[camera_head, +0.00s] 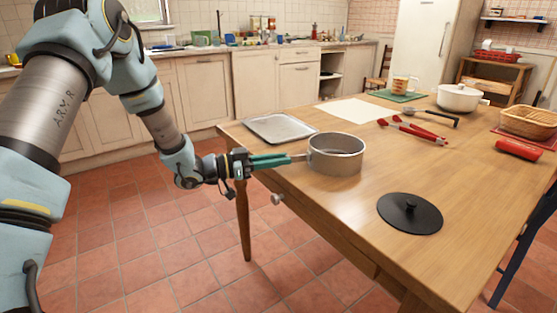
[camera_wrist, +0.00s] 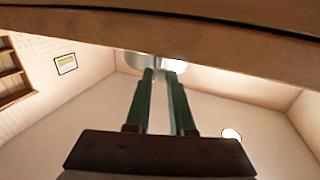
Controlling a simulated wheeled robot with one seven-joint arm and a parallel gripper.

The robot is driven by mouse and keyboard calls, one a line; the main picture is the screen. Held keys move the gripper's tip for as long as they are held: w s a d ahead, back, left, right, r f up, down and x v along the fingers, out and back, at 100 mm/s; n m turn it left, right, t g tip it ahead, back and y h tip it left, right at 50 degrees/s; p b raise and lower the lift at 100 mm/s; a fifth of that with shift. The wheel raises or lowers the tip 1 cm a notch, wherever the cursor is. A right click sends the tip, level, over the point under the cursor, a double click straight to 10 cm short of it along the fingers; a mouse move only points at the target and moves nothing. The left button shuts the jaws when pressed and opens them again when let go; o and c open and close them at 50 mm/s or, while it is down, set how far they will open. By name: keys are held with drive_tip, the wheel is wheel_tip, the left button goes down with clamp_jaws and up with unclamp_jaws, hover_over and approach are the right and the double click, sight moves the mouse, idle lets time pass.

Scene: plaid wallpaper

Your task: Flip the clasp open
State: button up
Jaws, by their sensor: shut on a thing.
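A grey metal saucepan (camera_head: 336,155) stands near the left edge of the wooden table. My gripper (camera_head: 287,159), with green fingers, reaches in from the left at table height and is shut on the saucepan's handle (camera_head: 299,156). Most of the handle is hidden by the fingers. In the wrist view the two fingers (camera_wrist: 160,76) run up to a pale, shiny surface (camera_wrist: 147,62) that looks like the pan. I see no clasp in either view.
The table (camera_head: 300,196) holds a metal tray (camera_head: 280,127), a black lid (camera_head: 410,213), red-handled tongs (camera_head: 418,131), a white pot (camera_head: 459,98), a red cylinder (camera_head: 519,149) and a basket (camera_head: 528,122). A drawer knob (camera_head: 278,199) sticks out below my gripper. The table's front is clear.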

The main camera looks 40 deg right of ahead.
clamp_jaws()
drive_tip(key=shift+w+d+m+g+y, duration=0.2)
drive_tip(key=shift+w+m+g+y, duration=0.2)
drive_tip(key=shift+m+g, duration=0.3)
drive_tip(key=o, duration=0.7)
unclamp_jaws()
drive_tip(key=v, duration=1.1)
drive_tip(key=shift+s+f+b, duration=0.1)
drive_tip(key=shift+b, duration=0.3)
drive_tip(key=shift+d, duration=0.1)
